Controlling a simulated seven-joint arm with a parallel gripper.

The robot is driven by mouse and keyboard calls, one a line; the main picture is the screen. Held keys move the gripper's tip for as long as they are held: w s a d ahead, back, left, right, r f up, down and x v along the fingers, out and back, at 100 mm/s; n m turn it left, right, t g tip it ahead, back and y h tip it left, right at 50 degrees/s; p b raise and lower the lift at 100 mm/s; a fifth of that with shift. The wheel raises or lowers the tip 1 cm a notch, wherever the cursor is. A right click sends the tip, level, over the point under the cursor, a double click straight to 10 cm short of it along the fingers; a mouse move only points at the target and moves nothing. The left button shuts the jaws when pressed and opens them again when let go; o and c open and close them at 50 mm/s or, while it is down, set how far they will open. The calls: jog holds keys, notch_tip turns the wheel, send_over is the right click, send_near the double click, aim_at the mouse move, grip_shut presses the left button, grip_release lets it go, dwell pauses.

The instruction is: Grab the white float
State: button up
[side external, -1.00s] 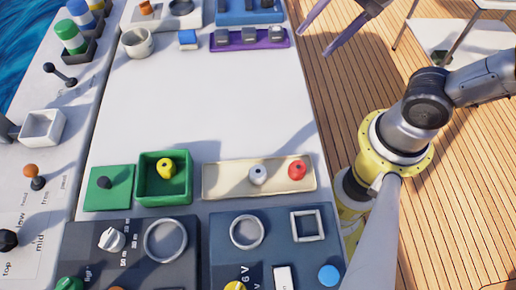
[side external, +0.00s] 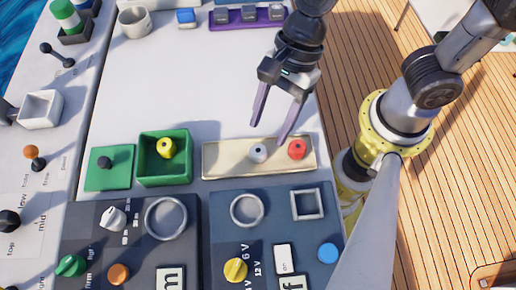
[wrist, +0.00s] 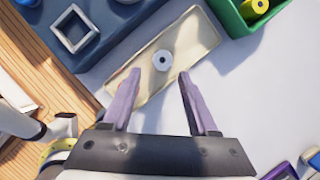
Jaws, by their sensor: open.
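The white float (side external: 258,152) is a small pale piece with a dark hole in its top. It stands on a cream tray (side external: 227,160), left of a red float (side external: 297,149). My gripper (side external: 268,131) is open and empty, its purple fingers pointing down above the tray near the white float. In the wrist view the white float (wrist: 162,60) lies ahead of the gap between the fingertips (wrist: 157,75), not between them. The red float does not show clearly in the wrist view.
A green box (side external: 139,172) holding a yellow float (side external: 166,148) stands left of the tray. Dark panels with rings, knobs and a square frame (side external: 307,204) lie in front. The white surface behind the tray (side external: 190,85) is clear.

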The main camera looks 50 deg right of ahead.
aim_at(260, 148)
jog(key=shift+x, duration=3.4)
jog(key=shift+w+d, duration=0.1)
jog(key=shift+w, duration=0.1)
grip_shut()
jog(key=shift+r, duration=0.1)
